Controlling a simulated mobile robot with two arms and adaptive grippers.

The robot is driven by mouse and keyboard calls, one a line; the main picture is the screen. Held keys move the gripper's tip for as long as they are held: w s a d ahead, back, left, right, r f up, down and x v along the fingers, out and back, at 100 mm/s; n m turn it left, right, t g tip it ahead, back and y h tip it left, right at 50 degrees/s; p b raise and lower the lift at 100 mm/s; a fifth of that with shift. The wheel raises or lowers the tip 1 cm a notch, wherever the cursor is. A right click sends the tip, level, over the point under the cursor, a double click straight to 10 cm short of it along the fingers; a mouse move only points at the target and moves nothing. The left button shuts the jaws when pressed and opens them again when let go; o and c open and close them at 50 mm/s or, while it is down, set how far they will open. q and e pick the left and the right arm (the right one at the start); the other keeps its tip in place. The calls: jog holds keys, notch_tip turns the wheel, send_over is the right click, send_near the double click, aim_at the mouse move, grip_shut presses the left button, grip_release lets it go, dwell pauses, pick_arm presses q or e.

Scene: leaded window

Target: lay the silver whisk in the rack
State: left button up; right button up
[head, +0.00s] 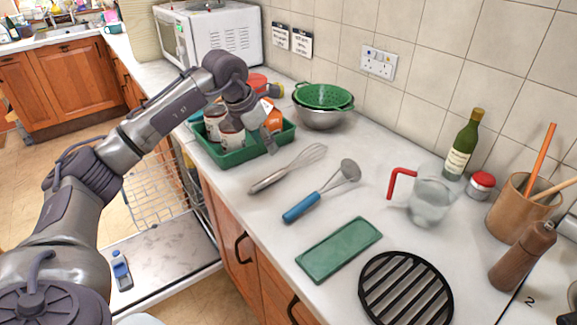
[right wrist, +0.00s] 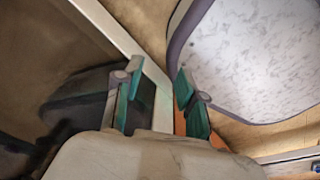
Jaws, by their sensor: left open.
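The silver whisk (head: 289,168) lies on the white counter, its handle towards the front left and its wire loops towards the back right. The wire rack (head: 158,195) is low at the left, above the open dishwasher door and partly hidden by my left arm. My left gripper (head: 270,116) is open above the right part of the green tray, behind the whisk and apart from it. My right gripper (right wrist: 158,92) shows only in the right wrist view, with its teal-padded fingers apart and nothing between them.
The green tray (head: 213,156) holds cans. A blue-handled utensil (head: 302,207) lies right of the whisk. A green slab (head: 339,249), a black grill trivet (head: 405,290) and a jug (head: 431,195) occupy the counter. A blue bottle (head: 121,270) lies on the open dishwasher door (head: 170,255).

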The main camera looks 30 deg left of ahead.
pick_arm(q)
send_near(281, 170)
jog(key=x, duration=0.1)
jog(key=p+x, duration=0.1)
jog(key=x, duration=0.1)
jog(key=shift+s+f, duration=0.15)
jog(key=shift+s, duration=0.15)
jog(key=p+x, duration=0.1)
jog(key=x, duration=0.2)
jog(key=shift+w+d, duration=0.15)
jog(key=x, duration=0.2)
jog(key=shift+w+f+p, duration=0.2)
jog(key=shift+w+p, duration=0.05)
jog(key=shift+p, duration=0.1)
jog(key=shift+w+f, duration=0.15)
jog(key=shift+f, duration=0.3)
grip_shut()
pick_arm(e)
jog(key=shift+g, duration=0.3)
jog(key=s+r, duration=0.1)
jog(key=s, duration=0.1)
jog(key=s+r, duration=0.1)
jog(key=shift+s+d+r, duration=0.1)
jog(key=shift+s+r, duration=0.25)
jog(key=shift+r, duration=0.05)
